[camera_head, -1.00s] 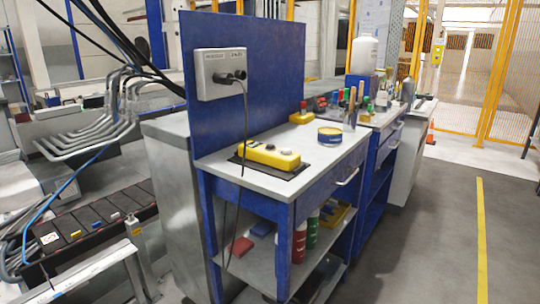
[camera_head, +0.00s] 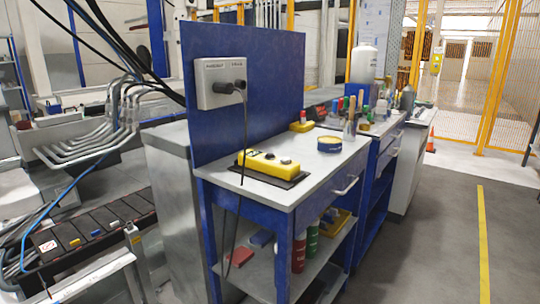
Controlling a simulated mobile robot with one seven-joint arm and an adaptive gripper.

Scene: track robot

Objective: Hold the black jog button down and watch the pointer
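A yellow control box (camera_head: 262,165) lies on a dark mat (camera_head: 292,181) on the grey top of the blue workbench (camera_head: 318,180). Small dark and grey knobs or buttons (camera_head: 286,161) show on its upper face. They are too small to tell which is the black jog button. I cannot make out a pointer. A grey socket box (camera_head: 213,98) with dark plugs is fixed to the blue back panel (camera_head: 270,60), and a black cable hangs from it past the bench's front edge. My gripper is not in view.
A red and yellow button box (camera_head: 301,124) is near the panel. Bent pipes (camera_head: 85,145) and a conveyor (camera_head: 95,230) lie left. The floor (camera_head: 415,255) at right is clear.

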